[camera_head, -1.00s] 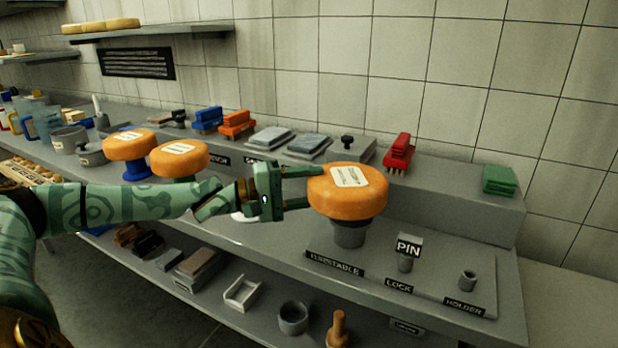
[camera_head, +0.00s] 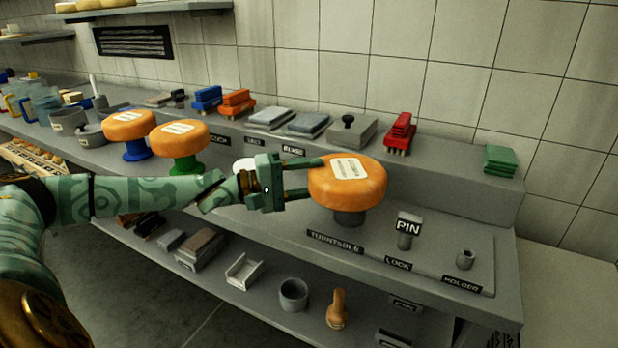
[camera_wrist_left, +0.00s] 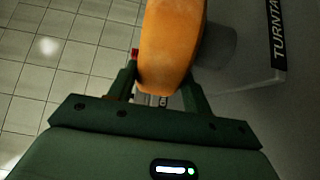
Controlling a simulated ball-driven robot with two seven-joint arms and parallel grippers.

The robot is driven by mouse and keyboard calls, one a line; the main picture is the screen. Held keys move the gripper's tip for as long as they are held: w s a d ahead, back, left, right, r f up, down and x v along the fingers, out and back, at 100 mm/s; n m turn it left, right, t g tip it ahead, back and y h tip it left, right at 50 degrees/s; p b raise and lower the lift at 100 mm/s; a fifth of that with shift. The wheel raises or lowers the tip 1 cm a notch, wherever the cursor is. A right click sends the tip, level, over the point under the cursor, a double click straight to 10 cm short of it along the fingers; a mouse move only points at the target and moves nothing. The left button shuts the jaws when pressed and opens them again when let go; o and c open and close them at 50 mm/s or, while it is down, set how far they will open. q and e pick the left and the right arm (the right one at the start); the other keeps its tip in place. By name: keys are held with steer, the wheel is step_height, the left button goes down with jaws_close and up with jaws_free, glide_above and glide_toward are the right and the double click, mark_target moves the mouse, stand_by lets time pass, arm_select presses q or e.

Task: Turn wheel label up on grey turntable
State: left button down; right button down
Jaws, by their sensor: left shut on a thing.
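An orange cheese wheel (camera_head: 347,184) with a white label on its upper face is on the grey turntable (camera_head: 348,219), beside the TURNTABLE sign. My left gripper (camera_head: 304,178) reaches in from the left and is shut on the left edge of this wheel. In the left wrist view the wheel (camera_wrist_left: 168,45) stands between the two fingers (camera_wrist_left: 157,88). Its label does not show there. The turntable (camera_wrist_left: 216,45) shows just right of the wheel. My right gripper is not in view.
Two more labelled orange wheels stand left, on a blue stand (camera_head: 138,150) and a green stand (camera_head: 182,163). A grey post with a PIN tag (camera_head: 408,228) and a small holder (camera_head: 465,260) are to the right. Brushes (camera_head: 400,134) and grey blocks line the raised back ledge.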

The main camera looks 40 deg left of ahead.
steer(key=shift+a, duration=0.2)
arm_select(q)
steer(key=c, duration=0.6)
jaws_free()
steer(key=shift+o, duration=0.2)
steer(key=shift+f, duration=0.2)
steer(key=p+v, duration=0.9)
steer(key=v, duration=0.7)
steer(key=shift+s+r, duration=0.15)
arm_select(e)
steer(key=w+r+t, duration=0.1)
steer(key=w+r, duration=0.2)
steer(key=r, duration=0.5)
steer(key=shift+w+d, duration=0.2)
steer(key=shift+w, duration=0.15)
arm_select(q)
steer(key=shift+a, duration=0.1)
